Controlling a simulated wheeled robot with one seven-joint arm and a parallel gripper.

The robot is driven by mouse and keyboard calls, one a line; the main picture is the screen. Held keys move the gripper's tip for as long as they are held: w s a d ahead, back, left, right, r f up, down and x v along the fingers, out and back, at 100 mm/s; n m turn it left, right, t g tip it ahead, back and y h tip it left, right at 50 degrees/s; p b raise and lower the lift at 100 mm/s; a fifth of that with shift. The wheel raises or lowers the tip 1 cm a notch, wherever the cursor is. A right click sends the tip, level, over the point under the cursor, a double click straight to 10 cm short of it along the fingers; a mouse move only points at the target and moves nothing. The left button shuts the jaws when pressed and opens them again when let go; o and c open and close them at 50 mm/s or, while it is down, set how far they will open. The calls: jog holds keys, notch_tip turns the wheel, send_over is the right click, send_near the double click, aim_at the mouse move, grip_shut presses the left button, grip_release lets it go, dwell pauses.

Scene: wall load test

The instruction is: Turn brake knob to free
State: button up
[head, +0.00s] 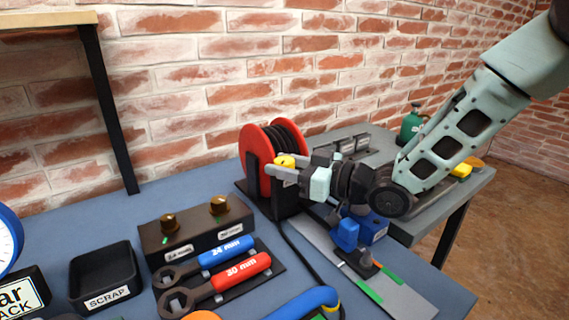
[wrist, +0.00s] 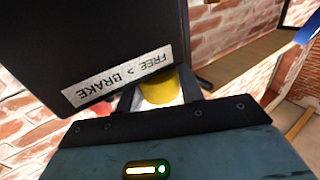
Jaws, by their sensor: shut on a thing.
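The brake knob (head: 285,161) is yellow and sits on the side of the red hose reel (head: 259,177). My gripper (head: 287,171) is at the knob, with its fingers closed around it. In the wrist view the yellow knob (wrist: 157,89) shows between my gripper's fingers (wrist: 158,97). A white label reading "FREE > BRAKE" (wrist: 118,75) is on the dark plate (wrist: 95,35) beside the knob and appears upside down. The knob's pointer is hidden, so its setting cannot be told.
A black box with two brass knobs (head: 195,228), blue and red wrenches (head: 240,270) and a black SCRAP tray (head: 104,277) stand to the left. A blue-handled slider (head: 346,235) stands below my arm. A green bottle (head: 411,123) stands at the back right.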

dwell(0.3)
jog(key=o, duration=1)
jog(key=shift+c, duration=0.2)
jog(key=shift+f, duration=0.1)
jog(key=shift+s+m+t+h+b, duration=0.1)
jog(key=shift+m+t+h+b, duration=0.4)
jog(key=shift+m+t, duration=0.25)
jog(key=m+t+h, duration=0.2)
jog(key=t, duration=0.1)
jog(key=shift+m+t+h+p, duration=0.55)
jog(key=shift+m+t+h, duration=1.35)
jog(key=shift+h, duration=0.7)
